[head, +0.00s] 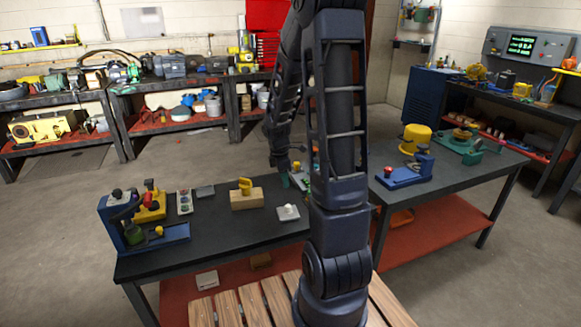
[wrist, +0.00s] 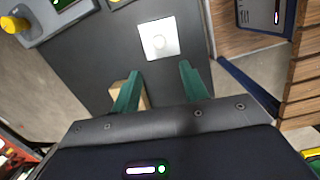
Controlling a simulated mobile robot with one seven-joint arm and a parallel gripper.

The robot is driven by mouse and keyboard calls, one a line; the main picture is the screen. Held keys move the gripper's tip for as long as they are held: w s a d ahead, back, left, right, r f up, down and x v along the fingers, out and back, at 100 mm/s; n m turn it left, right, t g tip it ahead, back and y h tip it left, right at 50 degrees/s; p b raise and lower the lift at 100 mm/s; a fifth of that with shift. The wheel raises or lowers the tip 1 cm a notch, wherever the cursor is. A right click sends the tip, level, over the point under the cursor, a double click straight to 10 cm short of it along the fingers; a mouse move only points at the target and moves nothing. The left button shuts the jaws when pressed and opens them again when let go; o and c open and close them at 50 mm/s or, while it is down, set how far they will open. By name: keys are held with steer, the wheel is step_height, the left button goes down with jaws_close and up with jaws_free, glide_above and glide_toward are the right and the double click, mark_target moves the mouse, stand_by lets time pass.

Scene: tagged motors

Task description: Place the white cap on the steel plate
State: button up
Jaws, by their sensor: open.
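The steel plate (head: 282,216) is a pale grey square lying on the dark workbench, left of my arm in the head view. A small white piece, which looks like the white cap (head: 289,208), sits on it. In the wrist view the plate (wrist: 146,52) lies ahead of my fingertips, with the pale cap (wrist: 157,40) near its middle and hard to tell apart from it. My gripper (wrist: 160,74) is open, its two green fingers apart with nothing held between them. The fingers are clear of the plate in that view. In the head view my arm partly hides the gripper.
A wooden block (head: 247,201) with a yellow part stands left of the plate. A second bench to the right holds a blue fixture (head: 404,177) and a yellow dome (head: 415,136).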

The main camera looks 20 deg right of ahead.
steer(key=s+a+r+m+t, duration=0.2)
steer(key=s+r+m, duration=0.6)
steer(key=s+r, duration=0.3)
steer(key=s+a+r+m+t+y, duration=0.1)
steer(key=s+a+r+m+t, duration=0.1)
steer(key=s+r+m, duration=0.6)
steer(key=s+r, duration=0.3)
steer(key=shift+a+r, duration=0.15)
steer(key=shift+r, duration=0.2)
